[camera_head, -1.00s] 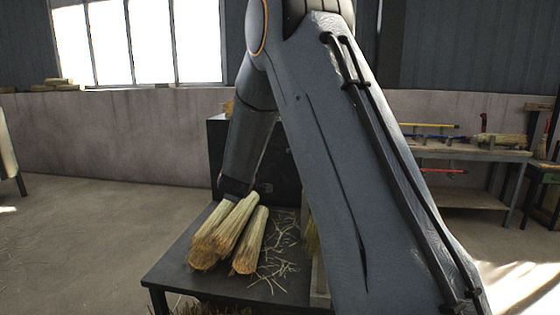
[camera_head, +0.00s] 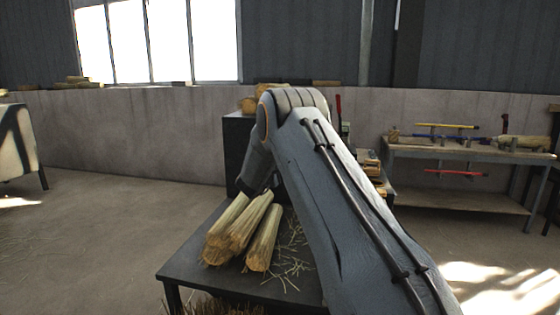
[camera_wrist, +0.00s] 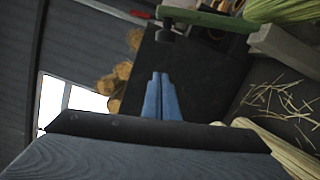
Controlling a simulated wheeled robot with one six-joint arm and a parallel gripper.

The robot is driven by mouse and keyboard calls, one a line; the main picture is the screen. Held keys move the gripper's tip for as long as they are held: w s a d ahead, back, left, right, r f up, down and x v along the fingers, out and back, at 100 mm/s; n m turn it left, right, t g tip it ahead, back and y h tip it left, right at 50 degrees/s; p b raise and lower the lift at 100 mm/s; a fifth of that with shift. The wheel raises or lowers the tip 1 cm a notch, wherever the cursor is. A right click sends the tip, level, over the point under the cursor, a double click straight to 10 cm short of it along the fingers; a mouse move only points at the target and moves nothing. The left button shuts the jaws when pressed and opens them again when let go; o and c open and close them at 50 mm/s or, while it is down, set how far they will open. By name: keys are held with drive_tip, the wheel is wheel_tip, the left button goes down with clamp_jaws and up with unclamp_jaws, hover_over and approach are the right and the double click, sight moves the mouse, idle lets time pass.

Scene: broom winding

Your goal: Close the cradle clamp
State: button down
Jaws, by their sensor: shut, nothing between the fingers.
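My gripper (camera_wrist: 162,97) shows in the wrist view as two blue fingers held together, empty, in front of a dark panel (camera_wrist: 195,70). Beyond the fingertips, at the top of the wrist view, are a dark knob (camera_wrist: 165,35) and a long bar with a red and green handle (camera_wrist: 205,19). A grey block (camera_wrist: 283,48) and a greenish straw bundle (camera_wrist: 282,9) are at upper right. These may belong to the cradle and clamp, but I cannot tell the clamp's state. In the head view my arm hides the gripper and most of the cradle area; a red upright handle (camera_head: 338,104) shows behind it.
Straw bundles (camera_head: 238,228) and loose straws (camera_head: 290,255) lie on the dark table (camera_head: 190,270). A tall dark cabinet (camera_head: 236,140) stands behind. A grey bench with tools (camera_head: 460,152) is at right. Open floor (camera_head: 100,240) lies at left.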

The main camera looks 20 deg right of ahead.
drive_tip(key=d+r+p, duration=0.1)
drive_tip(key=d+p, duration=0.1)
drive_tip(key=d, duration=0.4)
drive_tip(key=shift+w+p, duration=0.35)
drive_tip(key=shift+r, duration=0.1)
